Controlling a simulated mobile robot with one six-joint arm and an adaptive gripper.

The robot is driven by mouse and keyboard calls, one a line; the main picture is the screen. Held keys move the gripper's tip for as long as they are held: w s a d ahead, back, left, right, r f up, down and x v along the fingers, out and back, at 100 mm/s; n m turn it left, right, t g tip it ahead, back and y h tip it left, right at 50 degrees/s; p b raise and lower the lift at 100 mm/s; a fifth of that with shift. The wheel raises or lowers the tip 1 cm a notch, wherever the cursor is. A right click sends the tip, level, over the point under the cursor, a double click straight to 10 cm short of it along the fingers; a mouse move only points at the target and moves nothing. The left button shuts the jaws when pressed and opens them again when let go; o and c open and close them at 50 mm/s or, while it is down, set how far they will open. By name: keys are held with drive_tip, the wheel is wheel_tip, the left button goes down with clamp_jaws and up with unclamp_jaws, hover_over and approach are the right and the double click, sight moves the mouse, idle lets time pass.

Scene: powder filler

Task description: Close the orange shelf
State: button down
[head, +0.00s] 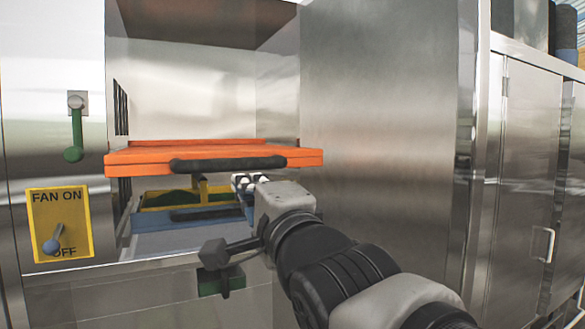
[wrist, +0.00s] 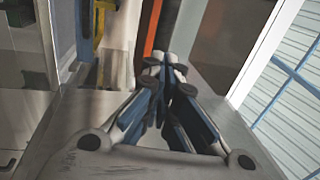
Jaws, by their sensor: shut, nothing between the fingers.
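The orange shelf (head: 142,156) is a flat level board with a dark handle (head: 228,164) along its front edge. It sits across the steel cabinet's opening and its front end sticks out past the cabinet face. In the wrist view it shows as an orange strip (wrist: 150,30) beyond the fingertips. My gripper (head: 243,181) is just below the shelf, right of its middle, partly hidden behind my wrist. In the wrist view my gripper (wrist: 166,76) is shut with its fingertips together and nothing held. I cannot tell whether it touches the shelf.
Below the shelf are a yellow frame (head: 160,200) and a blue tray (head: 205,214). A dark knob (head: 213,253) is near my wrist. A yellow fan switch plate (head: 60,225) and a green lever (head: 75,140) are on the left panel. A steel wall (head: 385,120) stands right.

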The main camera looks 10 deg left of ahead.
sight(235, 167)
drive_tip(key=p+x, duration=0.1)
drive_tip(key=x, duration=0.5)
drive_tip(key=shift+w+a, duration=0.1)
drive_tip(key=shift+w, duration=0.15)
